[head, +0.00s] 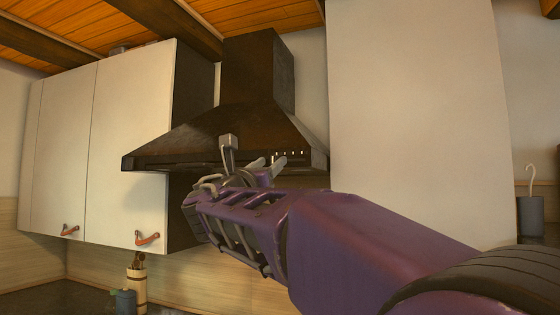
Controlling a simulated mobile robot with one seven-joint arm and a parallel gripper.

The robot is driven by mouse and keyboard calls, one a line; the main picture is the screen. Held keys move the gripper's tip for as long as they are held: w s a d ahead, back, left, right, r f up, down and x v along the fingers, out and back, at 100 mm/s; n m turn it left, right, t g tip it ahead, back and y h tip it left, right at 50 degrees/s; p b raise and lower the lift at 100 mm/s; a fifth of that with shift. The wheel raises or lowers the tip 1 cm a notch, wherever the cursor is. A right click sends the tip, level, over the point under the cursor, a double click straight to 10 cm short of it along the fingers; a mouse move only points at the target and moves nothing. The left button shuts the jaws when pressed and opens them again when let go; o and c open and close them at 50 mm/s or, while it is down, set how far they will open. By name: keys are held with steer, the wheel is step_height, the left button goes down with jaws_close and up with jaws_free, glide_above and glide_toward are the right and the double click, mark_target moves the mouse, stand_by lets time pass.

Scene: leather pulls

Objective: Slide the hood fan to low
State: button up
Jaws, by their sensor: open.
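The dark brown range hood (230,130) hangs on the wall in the middle of the head view, with a wide sloped canopy and a square chimney. Its front edge carries a row of small pale marks or controls (289,153) toward the right end. I cannot tell which one is the fan slider or where it is set. My gripper (240,157), at the end of my purple arm, is open and empty in front of the hood's lower front edge. It covers part of that edge, and I cannot tell whether it touches the hood.
White wall cabinets (110,145) with reddish leather pulls (147,239) hang left of the hood. A tall white panel (415,110) stands to the right. A wooden utensil holder (136,282) and a blue-grey container (124,302) stand on the counter below.

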steer(key=shift+w+d+r, duration=0.15)
steer(key=shift+w+r, duration=0.05)
steer(key=shift+w, duration=0.25)
steer(key=shift+s, duration=0.1)
jaws_close()
stand_by(1.1)
